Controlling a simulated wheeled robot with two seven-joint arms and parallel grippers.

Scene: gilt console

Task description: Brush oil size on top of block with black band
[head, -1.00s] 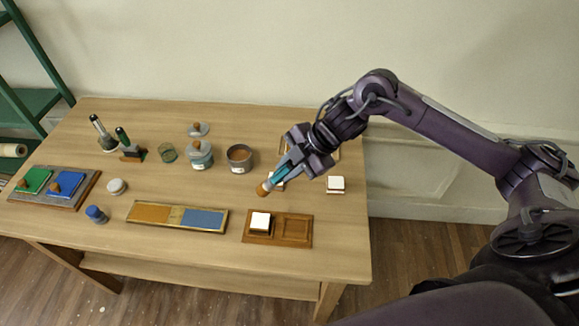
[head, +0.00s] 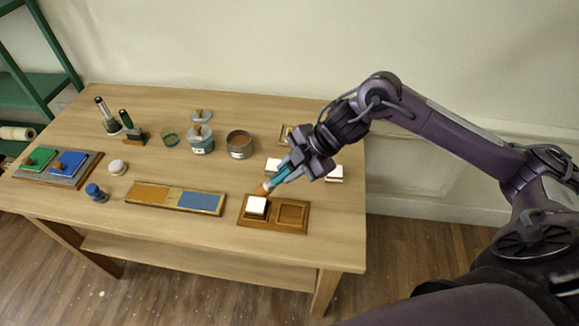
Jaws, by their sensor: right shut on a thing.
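My right gripper (head: 291,171) is shut on a brush (head: 268,187) with a teal handle and an orange-brown tip. The brush tip points down and left, at the upper right edge of a white-topped block (head: 256,205); I cannot tell whether it touches. This block sits in the left recess of a wooden tray (head: 273,224) and shows a dark edge below its white top. Two other white-topped blocks stand behind, one (head: 273,164) left of the gripper and one (head: 335,173) right of it, partly hidden. My left gripper is not in view.
An orange and blue panel (head: 175,212) lies left of the tray. Behind stand an open pot of brown stuff (head: 239,152), a labelled jar (head: 201,147) and a glass (head: 169,137). Green and blue pads (head: 68,163) lie far left. The tray's right recess (head: 291,216) is empty.

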